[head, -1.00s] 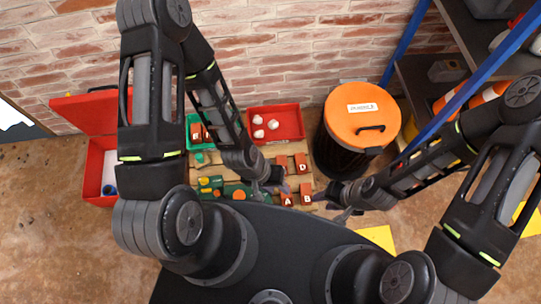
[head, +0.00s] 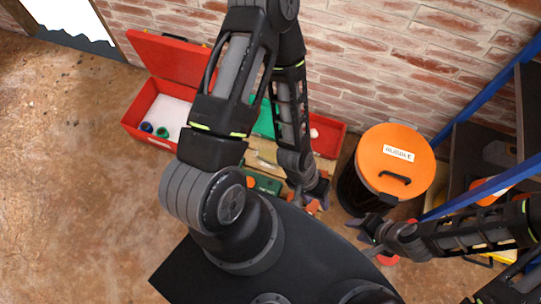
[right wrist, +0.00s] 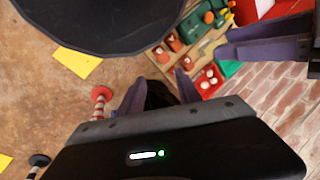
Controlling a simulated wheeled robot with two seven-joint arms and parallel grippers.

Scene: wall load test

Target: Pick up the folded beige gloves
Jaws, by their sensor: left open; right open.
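I cannot make out folded beige gloves for certain in any view. Small pale lumps (right wrist: 208,80) lie in a red tray in the right wrist view; I cannot tell whether they are gloves. In the head view, one pale lump (head: 313,133) shows beside my left arm, which hides most of that tray (head: 335,137). My left gripper (head: 312,199) is open over the near edge of the pallet. My right gripper (head: 367,229) is open, in front of the orange-lidded bin; its fingers show apart and empty in the right wrist view (right wrist: 160,92).
The bin (head: 397,160) stands right of the pallet. An open red toolbox (head: 172,55) stands left against the brick wall. A shelf with blue posts (head: 480,195) is at the right. Red lettered blocks (right wrist: 174,43) lie on the pallet. The floor at left is clear.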

